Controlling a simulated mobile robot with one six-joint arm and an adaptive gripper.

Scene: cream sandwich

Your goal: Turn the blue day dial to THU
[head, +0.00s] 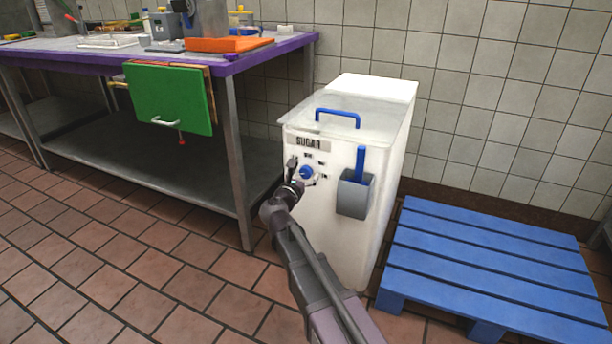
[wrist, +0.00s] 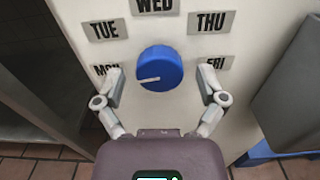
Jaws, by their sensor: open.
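The blue day dial (wrist: 161,66) is a round knob on the front of the white sugar bin (head: 338,228); it also shows in the head view (head: 306,172). Its white pointer line points left and slightly down, nearest the MON label (wrist: 104,69). The TUE label (wrist: 103,29), WED label (wrist: 154,5), THU label (wrist: 210,22) and FRI label (wrist: 216,62) arc around it. THU is to its upper right. My gripper (wrist: 164,84) is open, with one finger on each side of the dial and gaps to it. It also shows in the head view (head: 300,176).
A grey holder (head: 354,197) with a blue-handled tool is on the bin front, right of the dial. A blue pallet (head: 480,262) lies right of the bin. A metal table (head: 268,51) with purple edges stands left. Tiled floor is clear in front.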

